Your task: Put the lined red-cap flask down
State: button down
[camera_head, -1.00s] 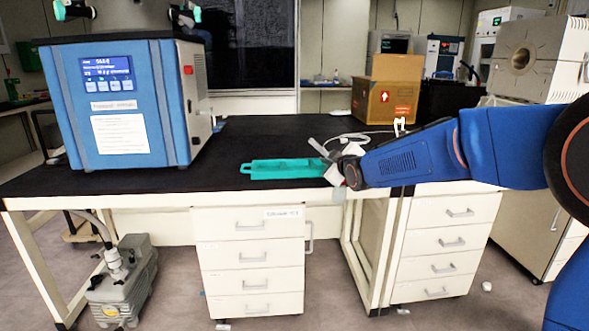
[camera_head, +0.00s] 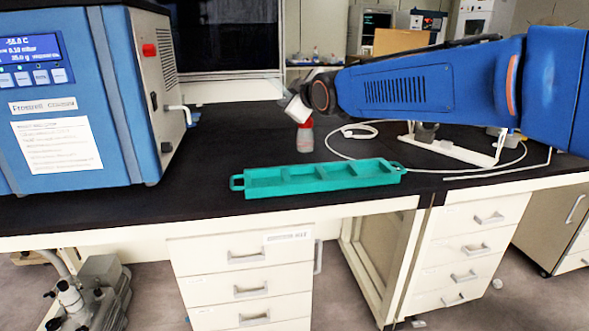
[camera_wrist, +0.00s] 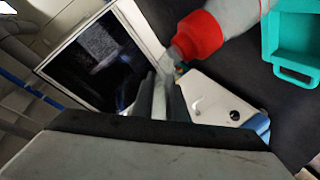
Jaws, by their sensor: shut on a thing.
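The red-cap flask (camera_head: 305,141) is a small pale, see-through bottle below my gripper (camera_head: 301,119), over the black bench top behind the teal tray. Its red cap is at the top and it looks about upright. My gripper is shut on it at the cap end. In the wrist view the red cap (camera_wrist: 198,37) is by the fingertips (camera_wrist: 172,62), with the pale body running to the upper right. Any line on the flask is too small to make out. I cannot tell whether its base touches the bench.
The teal tray (camera_head: 240,183) with several compartments lies near the bench's front edge and looks empty. The blue freeze dryer (camera_head: 125,100) stands left. A white cable (camera_head: 345,157) loops around a white stand (camera_head: 455,148) on the right. Bare bench (camera_head: 235,135) lies left of the flask.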

notch_tip(320, 180, down, 10)
dwell(0.6)
jog(key=shift+a, duration=0.1)
jog(key=c, duration=1.8)
grip_release()
jog(key=shift+o, duration=0.2)
jog(key=shift+r, duration=0.1)
send_near(305, 137)
jog(key=w+a, duration=0.3)
jog(key=a, duration=0.1)
jog(key=shift+s+a+r, duration=0.1)
jog(key=shift+a, duration=0.05)
